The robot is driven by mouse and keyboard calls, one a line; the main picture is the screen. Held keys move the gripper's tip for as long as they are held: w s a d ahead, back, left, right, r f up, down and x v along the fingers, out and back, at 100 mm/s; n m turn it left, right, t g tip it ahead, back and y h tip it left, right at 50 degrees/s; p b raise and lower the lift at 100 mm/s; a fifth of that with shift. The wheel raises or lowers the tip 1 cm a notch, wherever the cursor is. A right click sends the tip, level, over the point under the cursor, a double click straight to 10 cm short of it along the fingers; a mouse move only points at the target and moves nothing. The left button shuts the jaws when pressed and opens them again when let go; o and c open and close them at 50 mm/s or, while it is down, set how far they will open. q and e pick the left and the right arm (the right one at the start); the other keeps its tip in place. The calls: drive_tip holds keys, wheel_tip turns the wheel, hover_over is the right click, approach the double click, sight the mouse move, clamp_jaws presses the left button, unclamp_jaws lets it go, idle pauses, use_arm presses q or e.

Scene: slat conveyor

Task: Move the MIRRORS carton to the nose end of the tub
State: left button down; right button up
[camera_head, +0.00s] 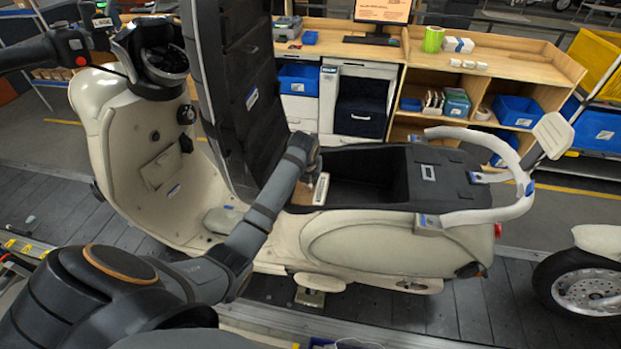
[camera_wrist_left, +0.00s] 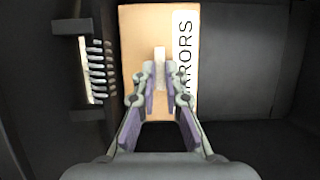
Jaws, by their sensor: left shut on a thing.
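The MIRRORS carton (camera_head: 303,194) is a small brown box at the left end of the black tub (camera_head: 362,165) in the cream scooter. In the left wrist view the carton (camera_wrist_left: 140,35) shows its tan top and a white label reading "RRORS"; the first letters are hidden by my fingers. My left gripper (camera_head: 312,183) comes from above. In the left wrist view its fingers (camera_wrist_left: 160,80) are closed on a pale tab on the carton's top. Dark tub walls (camera_wrist_left: 245,60) surround the carton. Whether it touches the tub floor I cannot tell. My right gripper is not in view.
The raised black seat (camera_head: 235,95) stands upright just left of the tub. A pale slotted piece (camera_wrist_left: 95,70) is on the tub's side, left of the carton. A cream grab rail (camera_head: 500,212) curves round the scooter's rear. The tub has free room right of the carton.

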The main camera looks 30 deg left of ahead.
use_arm(q)
drive_tip(key=shift+f, duration=0.25)
drive_tip(key=c, duration=1.3)
unclamp_jaws()
drive_tip(key=shift+c, duration=0.2)
drive_tip(key=shift+r, duration=0.1)
drive_tip(key=v, duration=1.1)
drive_tip(key=shift+r, duration=0.4)
drive_tip(key=shift+s+f, duration=0.1)
drive_tip(key=shift+s, duration=0.1)
